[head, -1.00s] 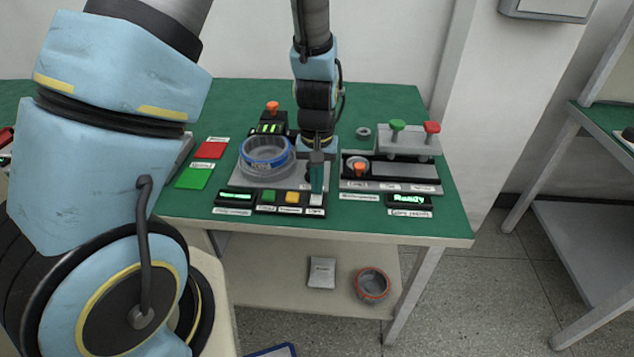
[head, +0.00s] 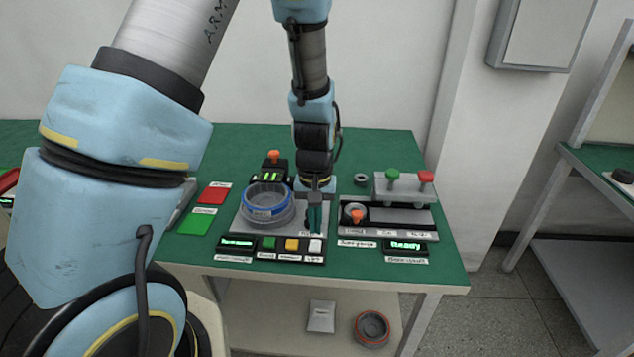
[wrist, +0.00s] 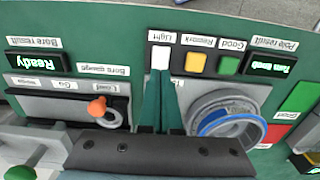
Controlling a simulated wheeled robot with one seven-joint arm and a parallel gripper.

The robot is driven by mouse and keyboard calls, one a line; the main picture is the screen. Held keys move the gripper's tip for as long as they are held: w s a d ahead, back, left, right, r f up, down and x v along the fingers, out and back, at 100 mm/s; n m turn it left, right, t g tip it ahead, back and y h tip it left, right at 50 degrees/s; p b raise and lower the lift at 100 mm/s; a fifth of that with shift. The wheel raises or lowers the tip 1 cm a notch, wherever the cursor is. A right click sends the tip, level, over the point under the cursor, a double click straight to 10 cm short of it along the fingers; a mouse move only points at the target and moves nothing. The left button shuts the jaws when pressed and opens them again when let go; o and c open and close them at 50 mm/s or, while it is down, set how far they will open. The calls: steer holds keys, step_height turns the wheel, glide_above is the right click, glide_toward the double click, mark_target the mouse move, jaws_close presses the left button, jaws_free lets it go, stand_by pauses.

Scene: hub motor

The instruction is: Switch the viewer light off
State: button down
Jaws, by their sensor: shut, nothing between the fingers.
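The white button (head: 316,246) labelled "Light" is at the right end of a black button strip at the front of the table. It also shows in the wrist view (wrist: 160,58), bright white; I cannot tell whether it is lit. My gripper (head: 314,231) points down with its dark green fingers together and empty. Its tips are close behind the white button, which is uncovered. In the wrist view the fingertips (wrist: 159,84) end just short of it. A round grey holder with a blue ring (head: 268,204) stands left of my gripper.
A yellow button (head: 291,245) and a green button (head: 268,243) sit left of the white one. A display reading "Ready" (head: 404,246) is to the right, below a bore gauge with an orange knob (head: 357,215). Red (head: 213,193) and green (head: 194,221) pads lie left.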

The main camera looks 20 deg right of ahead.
mark_target(316, 242)
step_height(316, 242, up, 11)
steer(key=w+b, duration=0.1)
steer(key=b, duration=0.1)
steer(key=shift+w+d, duration=0.15)
steer(key=shift+d, duration=0.15)
steer(key=shift+f, duration=0.1)
